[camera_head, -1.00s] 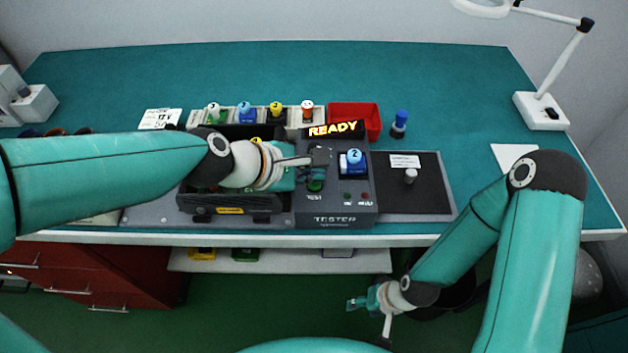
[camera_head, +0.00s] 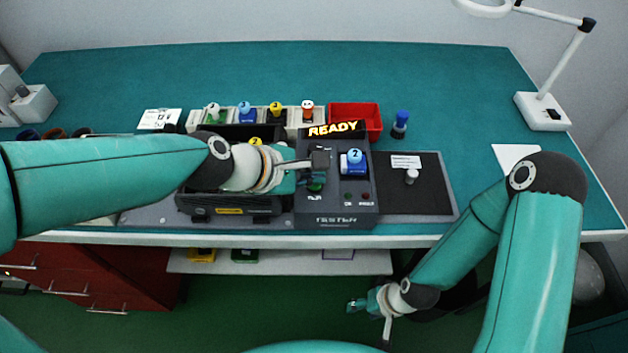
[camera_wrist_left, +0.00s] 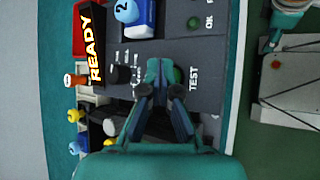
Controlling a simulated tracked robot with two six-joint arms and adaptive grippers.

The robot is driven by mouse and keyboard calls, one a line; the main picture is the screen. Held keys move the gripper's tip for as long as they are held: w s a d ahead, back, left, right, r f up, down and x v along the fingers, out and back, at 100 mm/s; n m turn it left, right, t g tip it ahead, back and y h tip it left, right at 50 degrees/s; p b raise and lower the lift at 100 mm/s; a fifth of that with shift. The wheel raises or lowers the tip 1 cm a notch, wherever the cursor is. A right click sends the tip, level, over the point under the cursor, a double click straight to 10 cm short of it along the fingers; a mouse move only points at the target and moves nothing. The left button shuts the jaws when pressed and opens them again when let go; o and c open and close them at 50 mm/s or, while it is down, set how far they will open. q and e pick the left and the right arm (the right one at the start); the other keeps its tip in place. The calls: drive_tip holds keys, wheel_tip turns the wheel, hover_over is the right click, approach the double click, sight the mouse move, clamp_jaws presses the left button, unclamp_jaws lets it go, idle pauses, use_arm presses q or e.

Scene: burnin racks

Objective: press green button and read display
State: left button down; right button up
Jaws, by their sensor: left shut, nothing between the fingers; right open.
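The tester (camera_head: 337,205) is a dark grey box on the bench with a lit display (camera_head: 334,129) that reads READY; the display also shows in the left wrist view (camera_wrist_left: 93,45). A blue part marked 2 (camera_head: 354,164) sits in its socket. The green button (camera_head: 315,188) is at the lower left of the panel, above the TEST label. It is partly hidden by my left gripper's fingers in the left wrist view (camera_wrist_left: 178,75). My left gripper (camera_head: 319,160) is shut and empty, with its tips right at the button; contact cannot be told. My right gripper (camera_head: 356,304) is open and empty, low in front of the bench.
Behind the tester are a rack (camera_head: 290,117) with several coloured knobbed parts, and a red bin (camera_head: 370,113). A blue-topped piece (camera_head: 400,124) stands beside the bin. A dark mat (camera_head: 420,193) with a small knob lies right of the tester. The bench's back is clear.

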use_arm(q)
drive_tip(key=shift+f, duration=0.2)
drive_tip(key=shift+r, duration=0.15)
drive_tip(key=shift+r+p, duration=0.75)
drive_tip(key=shift+p, duration=0.1)
wheel_tip(320, 180, up, 5)
drive_tip(key=p, duration=0.5)
idle(0.9)
